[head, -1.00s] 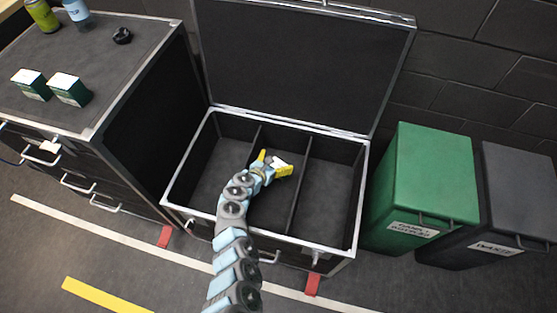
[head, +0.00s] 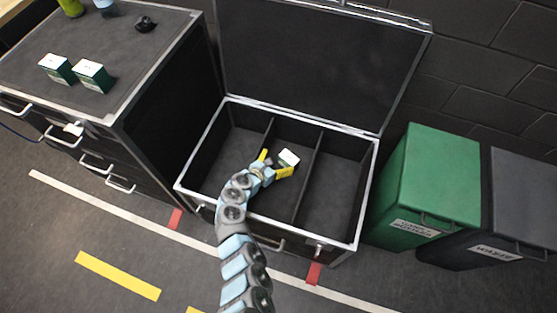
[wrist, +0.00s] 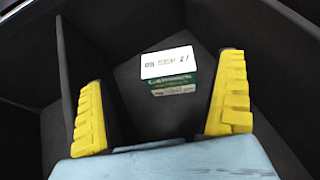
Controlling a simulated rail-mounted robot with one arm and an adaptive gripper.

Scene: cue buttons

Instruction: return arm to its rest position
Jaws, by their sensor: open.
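My gripper (head: 275,165) is open, with yellow-padded fingers, above the middle compartment of the open black case (head: 368,190). A small green box with a white top (head: 289,158) is in that middle compartment, just past my fingertips. In the wrist view the same box (wrist: 169,72) stands between and beyond the two fingers, apart from both, with printed text on its white label. My gripper holds nothing. My arm reaches up to the case from the bottom of the head view.
A black drawer cabinet (head: 160,75) stands left of the case, with two similar green-and-white boxes (head: 92,76) and a dark round object (head: 146,24) on top. A green bin (head: 430,185) and a grey waste bin (head: 515,200) stand to the right. The case lid (head: 320,60) is up.

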